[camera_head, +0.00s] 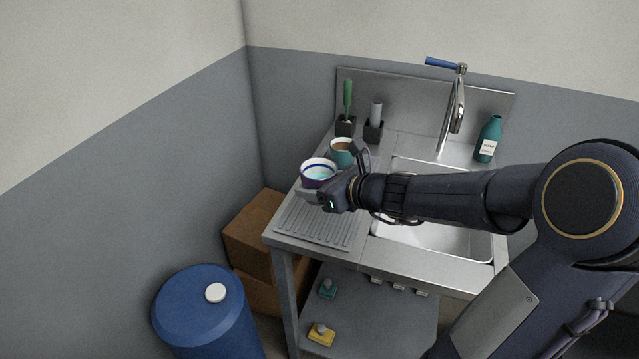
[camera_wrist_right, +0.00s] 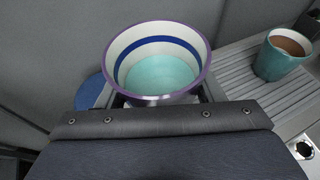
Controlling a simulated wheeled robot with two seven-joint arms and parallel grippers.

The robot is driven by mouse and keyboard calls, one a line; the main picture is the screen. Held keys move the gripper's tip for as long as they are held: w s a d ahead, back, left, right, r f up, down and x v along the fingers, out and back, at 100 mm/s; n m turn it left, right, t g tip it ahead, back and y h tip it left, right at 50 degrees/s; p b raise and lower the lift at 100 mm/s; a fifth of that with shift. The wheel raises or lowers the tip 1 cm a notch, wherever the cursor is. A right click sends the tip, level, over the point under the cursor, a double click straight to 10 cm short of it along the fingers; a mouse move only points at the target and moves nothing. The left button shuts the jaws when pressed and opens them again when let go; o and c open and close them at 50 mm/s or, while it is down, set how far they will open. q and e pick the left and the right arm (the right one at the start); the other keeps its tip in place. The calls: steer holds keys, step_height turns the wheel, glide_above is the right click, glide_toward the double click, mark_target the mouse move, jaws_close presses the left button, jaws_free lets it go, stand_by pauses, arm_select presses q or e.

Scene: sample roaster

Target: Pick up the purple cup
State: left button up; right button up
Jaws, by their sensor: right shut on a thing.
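The purple cup (camera_head: 318,170) has a purple rim, a white inside with a blue band and a teal bottom. It is upright over the ribbed drainboard at the left of the sink unit. My right gripper (camera_head: 317,194) reaches in from the right and is shut on the purple cup. In the right wrist view the cup (camera_wrist_right: 158,58) sits between the fingers, its lower part hidden by the gripper body. I cannot tell how far it is above the drainboard. My left gripper is not in view.
A teal cup with brown contents (camera_head: 342,152) stands just behind the purple cup. Dark holders with a green brush (camera_head: 347,103) and a grey tool (camera_head: 375,118) are at the back. A tap (camera_head: 455,110), a teal bottle (camera_head: 488,140) and the sink basin (camera_head: 440,240) lie right. A blue barrel (camera_head: 205,315) stands lower left.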

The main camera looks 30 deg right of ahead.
steer(key=s+a+r, duration=0.3)
steer(key=s+a, duration=0.1)
steer(key=s, duration=0.2)
steer(key=shift+s+a+r+p, duration=0.25)
steer(key=shift+s+a+p, duration=0.1)
steer(key=shift+s+p, duration=0.1)
